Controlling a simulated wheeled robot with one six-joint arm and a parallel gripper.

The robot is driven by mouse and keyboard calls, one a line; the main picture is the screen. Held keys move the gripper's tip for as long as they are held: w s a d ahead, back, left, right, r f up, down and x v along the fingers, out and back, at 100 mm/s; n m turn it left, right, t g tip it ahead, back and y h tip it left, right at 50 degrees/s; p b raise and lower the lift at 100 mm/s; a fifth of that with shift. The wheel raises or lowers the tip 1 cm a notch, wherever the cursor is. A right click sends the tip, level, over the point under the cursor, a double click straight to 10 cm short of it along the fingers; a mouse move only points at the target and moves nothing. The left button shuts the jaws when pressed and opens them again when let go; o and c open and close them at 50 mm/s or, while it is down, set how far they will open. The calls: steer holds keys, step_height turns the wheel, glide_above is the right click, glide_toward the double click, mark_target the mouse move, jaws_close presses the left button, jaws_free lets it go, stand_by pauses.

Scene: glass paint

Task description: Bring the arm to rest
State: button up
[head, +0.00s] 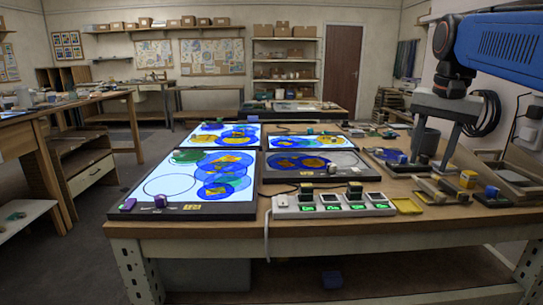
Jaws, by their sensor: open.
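My gripper (432,162) hangs at the upper right, fingers pointing down over the right part of the workbench. It is open, with a gap between the two fingers, and I see nothing held in it. My blue arm reaches in from the right edge. A grey cup-like container (426,140) shows between and behind the fingers. I cannot tell how far above the bench the fingertips are.
On the workbench (340,232) lie several glass panels, lit ones like the front left panel (150,188) and a dim one (312,178). A power strip (333,204) with green lights stands at the front. Small blocks and trays crowd the right. A wall is close at right.

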steer(key=s+a+f+n+t, duration=0.1)
steer(key=s+a+f+n, duration=0.2)
steer(key=s+f, duration=0.7)
steer(key=s+a+f+n+t, duration=0.2)
steer(key=s+a+f+n, duration=0.2)
steer(key=s+f, duration=0.5)
step_height(320, 180, down, 8)
steer(key=shift+s+a+r+n, duration=0.1)
steer(key=shift+s+a+n, duration=0.2)
steer(key=shift+s+n, duration=0.1)
